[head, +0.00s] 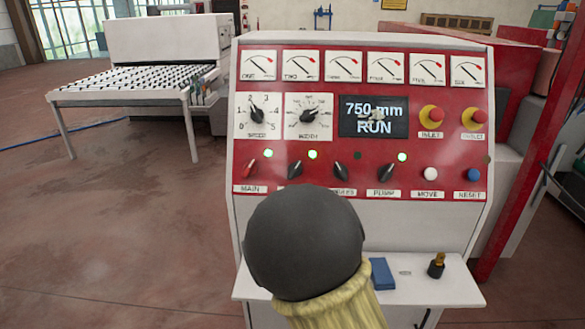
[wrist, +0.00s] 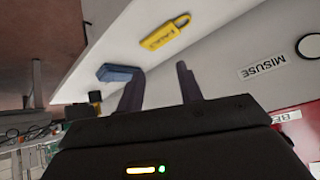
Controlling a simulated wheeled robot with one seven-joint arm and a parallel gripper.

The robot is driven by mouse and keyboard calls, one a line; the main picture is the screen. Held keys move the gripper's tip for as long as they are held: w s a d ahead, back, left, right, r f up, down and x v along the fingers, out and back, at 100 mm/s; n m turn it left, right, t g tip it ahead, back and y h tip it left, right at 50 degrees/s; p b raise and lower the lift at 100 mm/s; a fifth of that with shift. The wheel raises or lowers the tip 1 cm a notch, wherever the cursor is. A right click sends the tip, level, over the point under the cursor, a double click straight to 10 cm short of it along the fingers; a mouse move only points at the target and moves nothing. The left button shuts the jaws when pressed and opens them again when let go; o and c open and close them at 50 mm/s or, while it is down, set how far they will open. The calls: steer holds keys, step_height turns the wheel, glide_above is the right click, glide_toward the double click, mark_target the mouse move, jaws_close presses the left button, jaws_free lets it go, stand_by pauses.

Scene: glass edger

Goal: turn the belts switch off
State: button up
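The control panel (head: 330,220) has a row of rotary switches. The second one (head: 295,168), right of the red MAIN switch (head: 250,168), leans up to the right, and the green lamp (head: 312,154) above it is lit. Its label is mostly hidden by my arm in the head view. A label starting "BE" (wrist: 285,117) shows on red in the wrist view, partly cut off by my gripper's body. My gripper (wrist: 161,70) is open, its fingers apart with nothing held, over the panel's pale lower part. In the head view my arm hides it.
A yellow padlock (wrist: 165,33) and blue block (wrist: 120,73) lie on the pale shelf, which also bears a black-and-brass piece (head: 436,265). The display (head: 374,116) reads 750 mm RUN. The PUMP switch (head: 387,172) and third switch (head: 340,170) are close by.

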mark_target(294, 171)
steer(key=w+a+r+m+t+h+p, duration=0.2)
steer(key=a+r+t, duration=0.7)
steer(key=a+r, duration=0.5)
step_height(294, 171, up, 4)
steer(key=shift+a+f+m+h+p, duration=0.1)
steer(key=shift+a+m+h+p, duration=0.25)
steer(key=shift+p, duration=0.35)
steer(key=shift+w, duration=0.1)
steer(key=p+x, duration=0.6)
steer(key=x, duration=1)
steer(key=shift+w+a+r, duration=0.1)
steer(key=shift+w+r, duration=0.1)
steer(key=shift+r, duration=0.15)
steer(key=shift+w+f, duration=0.15)
steer(key=shift+w, duration=0.35)
jaws_close()
